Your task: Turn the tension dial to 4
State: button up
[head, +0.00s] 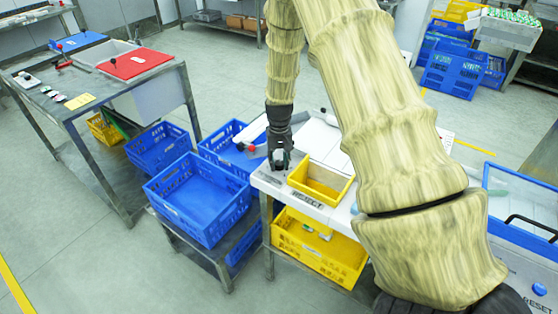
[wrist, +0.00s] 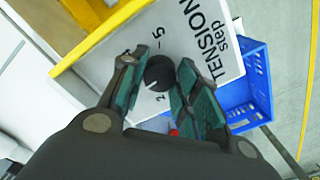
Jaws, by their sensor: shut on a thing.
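The tension dial (wrist: 159,73) is a round black knob on a white panel (wrist: 205,38) printed "TENSION step", seen in the wrist view. A 5 and a 2 are legible on its scale; other marks are partly hidden by my fingers. A pale pointer line seems to show on the knob's lower left, towards the 2 side, but it is too small to read exactly. My gripper (wrist: 162,76) has its green-padded fingers on both sides of the knob, shut on it. In the head view my gripper (head: 280,159) is down at the table's left corner, and the dial is hidden there.
A yellow tray (head: 303,179) stands right beside my gripper, by a "REJECT" label. A blue crate (head: 172,207) sits lower left, and a yellow crate (head: 300,247) is below the table. A side table (head: 55,109) with a red board (head: 135,63) stands at left.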

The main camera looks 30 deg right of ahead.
aim_at(279, 162)
jog(key=m, duration=0.3)
jog(key=m+p, duration=0.1)
jog(key=m, duration=0.2)
jog(key=shift+w+d+r, duration=0.1)
jog(key=shift+w+r, duration=0.05)
jog(key=shift+r, duration=0.05)
jog(key=m+p, duration=0.1)
jog(key=m, duration=0.5)
jog(key=shift+m, duration=0.3)
jog(key=shift+f, duration=0.1)
jog(key=o, duration=1)
notch_tip(279, 162, up, 12)
jog(key=shift+f, duration=0.1)
dwell(0.5)
